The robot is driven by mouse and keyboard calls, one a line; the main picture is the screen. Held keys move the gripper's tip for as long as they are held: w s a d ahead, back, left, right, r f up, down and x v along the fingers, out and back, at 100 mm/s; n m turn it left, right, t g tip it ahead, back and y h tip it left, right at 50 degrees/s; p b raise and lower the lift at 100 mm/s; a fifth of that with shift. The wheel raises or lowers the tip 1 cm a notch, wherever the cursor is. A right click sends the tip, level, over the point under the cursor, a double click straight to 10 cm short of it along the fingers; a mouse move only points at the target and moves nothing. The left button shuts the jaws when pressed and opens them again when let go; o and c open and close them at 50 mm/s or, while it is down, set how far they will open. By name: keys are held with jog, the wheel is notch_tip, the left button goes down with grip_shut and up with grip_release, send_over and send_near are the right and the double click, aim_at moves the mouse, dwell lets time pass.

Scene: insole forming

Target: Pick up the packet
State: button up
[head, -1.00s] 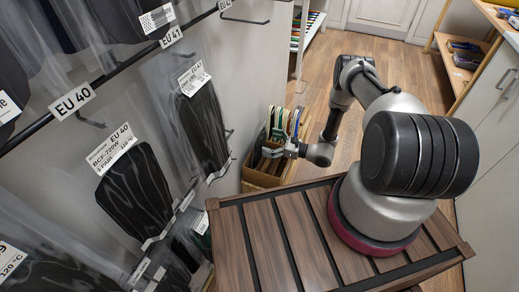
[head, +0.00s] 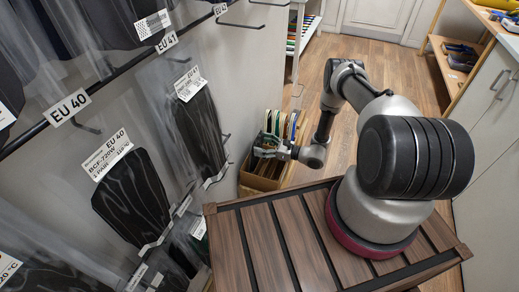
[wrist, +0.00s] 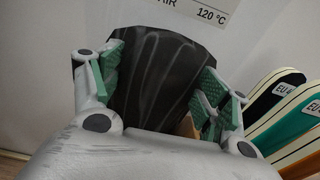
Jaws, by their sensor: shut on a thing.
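A clear packet with a black ribbed insole (wrist: 155,72) fills the middle of the wrist view. Its white label (wrist: 195,12), reading 120 °C, shows at the top edge. My gripper (wrist: 160,82) is shut on the packet, with the green finger pads at its left and right sides. The lower part of the packet is hidden behind the gripper body. In the head view my gripper (head: 268,149) is small, low beside the wall, over the cardboard box; the packet in it is hard to make out there.
Several insole packets (head: 132,195) hang on wall hooks at the left. A cardboard box (head: 262,181) with upright coloured insoles stands on the floor; the insoles (wrist: 290,110) also show at the wrist view's right. A wooden shelf (head: 462,57) stands at the right. The floor between is open.

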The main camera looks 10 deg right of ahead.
notch_tip(320, 180, up, 18)
dwell(0.6)
jog(key=shift+d, duration=0.15)
dwell(0.8)
